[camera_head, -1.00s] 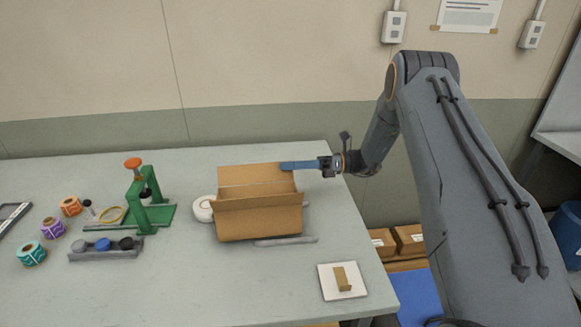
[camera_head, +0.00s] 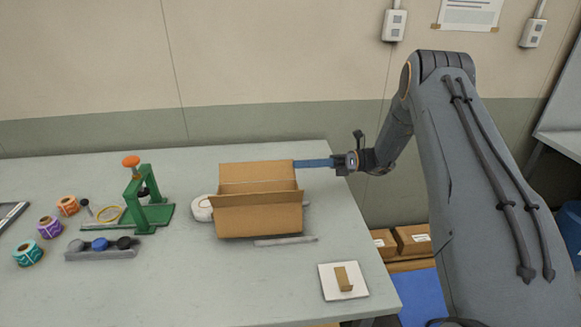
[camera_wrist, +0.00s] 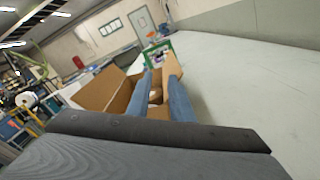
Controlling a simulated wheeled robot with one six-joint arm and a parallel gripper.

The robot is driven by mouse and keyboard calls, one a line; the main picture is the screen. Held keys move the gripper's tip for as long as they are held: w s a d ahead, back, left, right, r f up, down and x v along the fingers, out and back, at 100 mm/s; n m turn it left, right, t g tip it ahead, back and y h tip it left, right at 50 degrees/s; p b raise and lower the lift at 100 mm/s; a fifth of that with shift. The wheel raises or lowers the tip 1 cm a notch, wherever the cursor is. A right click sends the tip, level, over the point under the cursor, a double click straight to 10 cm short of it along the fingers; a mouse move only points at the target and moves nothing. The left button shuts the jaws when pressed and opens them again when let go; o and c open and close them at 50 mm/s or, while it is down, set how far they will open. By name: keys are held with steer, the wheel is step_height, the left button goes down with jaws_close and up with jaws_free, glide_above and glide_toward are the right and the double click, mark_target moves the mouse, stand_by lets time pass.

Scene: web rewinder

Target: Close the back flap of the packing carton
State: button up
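The brown packing carton (camera_head: 260,222) stands open on the table. In the camera_head view its back flap (camera_head: 256,172) stands up along the far side, and its front flap (camera_head: 245,198) is raised along the near side. My gripper (camera_head: 296,163) is at the right end of the back flap, its blue fingers pointing left; touching or apart I cannot tell. In the camera_wrist view the two fingers are apart with nothing between them (camera_wrist: 160,76). The back flap (camera_wrist: 172,65) shows just beyond the right finger, and the front flap (camera_wrist: 100,88) is at left.
A white roll (camera_head: 202,208) sits left of the carton. A grey bar (camera_head: 285,240) lies in front of it. A white pad (camera_head: 330,290) holds a small brown piece. A green stand (camera_head: 148,213), a grey tray (camera_head: 100,254) and label rolls (camera_head: 50,227) are at left.

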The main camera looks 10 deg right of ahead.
mark_target(267, 172)
steer(key=shift+d+b, duration=0.8)
steer(key=shift+d, duration=1.6)
steer(key=d+b, duration=0.3)
steer(key=d, duration=0.4)
steer(key=shift+d, duration=0.4)
steer(key=shift+m, duration=0.7)
steer(key=a+p, duration=0.2)
steer(key=a, duration=0.6)
steer(key=a+p, duration=0.2)
steer(key=a, duration=0.6)
steer(key=a+p, duration=0.3)
steer(key=a, duration=0.5)
steer(key=shift+w+f, duration=0.2)
steer(key=shift+w, duration=0.2)
